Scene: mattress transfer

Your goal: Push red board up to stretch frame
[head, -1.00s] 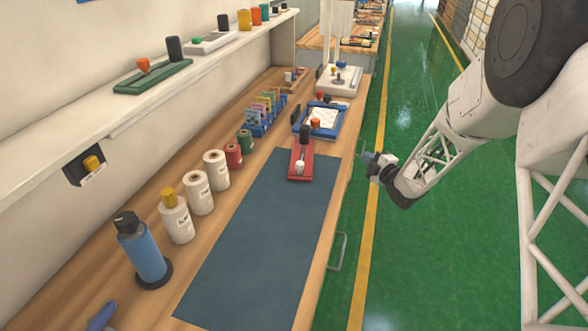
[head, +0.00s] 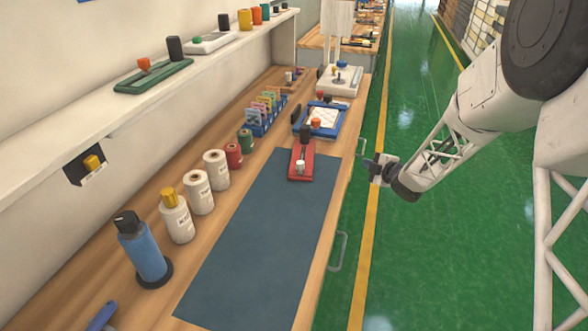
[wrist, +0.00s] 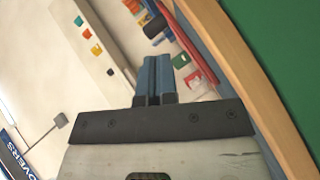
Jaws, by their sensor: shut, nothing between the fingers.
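The red board (head: 309,158) lies at the far end of the dark mat, with a black knob at its far end and a white knob near its front end. The stretch frame (head: 298,121) is blue with a white sheet inside and lies just beyond the board; an orange knob shows at its near part. I cannot tell whether the board and frame touch. My gripper (head: 368,163) is shut and empty, off the right edge of the bench, apart from the board. Its two blue fingers show together in the wrist view (wrist: 154,76).
A drawer handle (head: 343,252) sticks out from the bench's right side. A shelf (head: 140,98) runs along the wall.

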